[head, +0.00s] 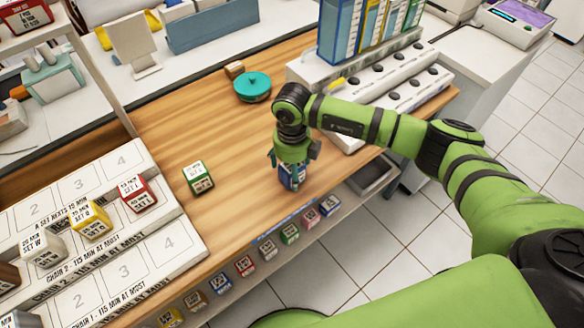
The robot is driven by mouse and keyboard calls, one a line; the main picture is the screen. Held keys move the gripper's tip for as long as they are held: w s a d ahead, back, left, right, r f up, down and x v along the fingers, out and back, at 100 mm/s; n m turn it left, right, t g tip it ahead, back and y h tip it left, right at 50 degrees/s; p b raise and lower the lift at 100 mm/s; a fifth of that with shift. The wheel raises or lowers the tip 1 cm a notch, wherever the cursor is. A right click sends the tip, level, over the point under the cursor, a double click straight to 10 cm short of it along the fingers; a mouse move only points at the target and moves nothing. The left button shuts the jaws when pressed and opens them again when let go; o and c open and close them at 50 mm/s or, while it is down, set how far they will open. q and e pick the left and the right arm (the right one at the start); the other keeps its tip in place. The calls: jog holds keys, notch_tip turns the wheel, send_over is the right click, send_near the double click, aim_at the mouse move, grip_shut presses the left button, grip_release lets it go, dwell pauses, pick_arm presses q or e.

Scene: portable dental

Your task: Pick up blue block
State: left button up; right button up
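The blue block (293,183) is on the wooden table near its front edge, with a white label. My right gripper (292,174) points down over it, with fingers on either side of its upper part. The gripper hides the block's top, and I cannot tell whether the fingers are pressed on it or whether the block touches the table. My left gripper is not in view.
A green block (198,180) stands to the left on the table (230,130). A numbered white rack (90,200) holds red, yellow and white blocks. A teal round container (252,88) stands behind. Several labelled blocks line the shelf below the front edge.

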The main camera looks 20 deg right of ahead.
jog(key=c, duration=1.3)
